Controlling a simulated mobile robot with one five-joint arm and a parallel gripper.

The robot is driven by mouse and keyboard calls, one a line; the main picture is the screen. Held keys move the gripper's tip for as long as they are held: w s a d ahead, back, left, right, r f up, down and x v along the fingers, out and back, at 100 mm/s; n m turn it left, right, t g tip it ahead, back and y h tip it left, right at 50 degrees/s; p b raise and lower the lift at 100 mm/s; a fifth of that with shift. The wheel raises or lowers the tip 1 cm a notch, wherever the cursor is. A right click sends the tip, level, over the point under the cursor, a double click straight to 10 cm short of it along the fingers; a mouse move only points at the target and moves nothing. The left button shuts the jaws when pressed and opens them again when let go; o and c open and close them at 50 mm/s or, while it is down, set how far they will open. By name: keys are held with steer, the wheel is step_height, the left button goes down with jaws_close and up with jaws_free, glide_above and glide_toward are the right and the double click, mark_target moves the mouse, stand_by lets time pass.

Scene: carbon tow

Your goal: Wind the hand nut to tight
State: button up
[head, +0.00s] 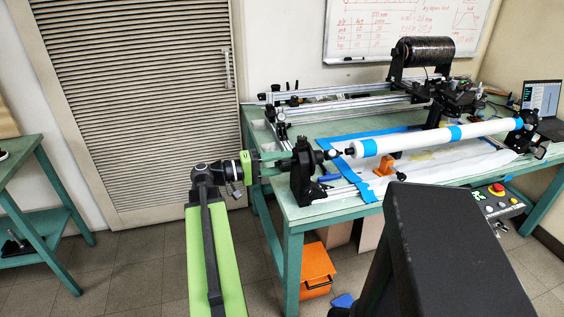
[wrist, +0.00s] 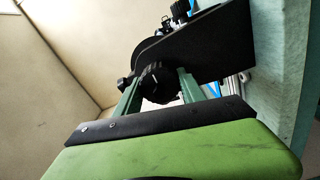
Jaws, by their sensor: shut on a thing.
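The hand nut (wrist: 160,84) is a black ribbed knob with a small white mark, seen in the wrist view. It sits in front of a black bracket (wrist: 205,48). My gripper (wrist: 160,88) has a teal finger on each side of the nut and is shut on it. In the head view my gripper (head: 283,164) reaches from the left to the black end stand (head: 304,172) at the table's left end. The nut is hard to make out there. A white tube (head: 405,139) with blue bands runs right from this stand.
A red stop button (head: 496,188) sits at the front right. An orange bin (head: 316,268) stands under the table.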

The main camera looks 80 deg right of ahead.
steer(key=shift+a+f, duration=0.1)
stand_by(0.3)
steer(key=o, duration=1.4)
steer(key=shift+c, duration=0.2)
steer(key=shift+w, duration=0.15)
steer(key=v, duration=1.7)
